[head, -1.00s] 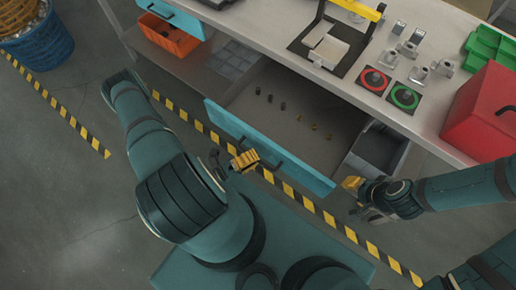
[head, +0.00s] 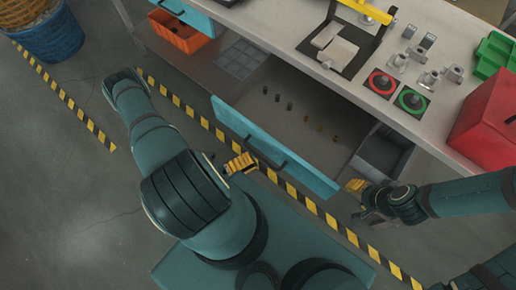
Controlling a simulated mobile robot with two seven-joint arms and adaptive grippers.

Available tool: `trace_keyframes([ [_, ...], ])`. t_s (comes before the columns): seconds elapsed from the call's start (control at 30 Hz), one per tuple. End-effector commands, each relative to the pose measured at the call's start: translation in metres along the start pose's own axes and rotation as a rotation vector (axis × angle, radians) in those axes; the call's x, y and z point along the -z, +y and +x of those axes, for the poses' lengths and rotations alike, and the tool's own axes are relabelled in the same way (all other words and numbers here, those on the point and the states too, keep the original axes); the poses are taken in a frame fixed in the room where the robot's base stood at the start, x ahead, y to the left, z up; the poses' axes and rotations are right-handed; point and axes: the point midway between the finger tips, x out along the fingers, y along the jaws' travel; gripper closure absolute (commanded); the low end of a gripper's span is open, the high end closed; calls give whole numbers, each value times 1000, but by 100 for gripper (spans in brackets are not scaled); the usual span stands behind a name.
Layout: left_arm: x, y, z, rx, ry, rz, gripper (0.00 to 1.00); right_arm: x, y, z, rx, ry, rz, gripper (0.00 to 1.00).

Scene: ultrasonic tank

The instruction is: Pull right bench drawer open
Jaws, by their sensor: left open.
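The right bench drawer, with a blue front (head: 300,167) and a dark bar handle, stands pulled out from under the bench top. Its grey inside shows, with several small dark and brass-coloured pieces on its floor. My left gripper (head: 238,164) is open, with yellow ridged finger pads, and appears just in front of the handle's left part in the picture. Whether it touches the handle I cannot tell. My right gripper (head: 358,188) is beside the drawer front's right end, its fingers partly hidden and their opening unclear.
A grey bin (head: 382,150) sits right of the drawer. Another blue drawer front (head: 184,12) and an orange bin (head: 182,34) are at upper left. The bench top (head: 270,30) holds fixtures and a red box (head: 487,125). Striped tape crosses the floor.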

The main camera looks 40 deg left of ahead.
Motion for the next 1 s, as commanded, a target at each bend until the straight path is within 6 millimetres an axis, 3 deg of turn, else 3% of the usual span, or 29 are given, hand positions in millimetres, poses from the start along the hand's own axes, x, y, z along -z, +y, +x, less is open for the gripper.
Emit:
trace_keyframes([
  [0.2,-1,1,-46,-2,-2,2,59,0,0,0,0,0,0,53],
  [0.4,0,0,-76,-1,-1,1,59,0,0,0,0,0,0,53],
  [0.6,0,0,-87,1,1,-1,59,0,0,0,0,0,0,53],
  [1.0,0,0,-87,1,1,-1,59,0,0,0,0,0,0,53],
])
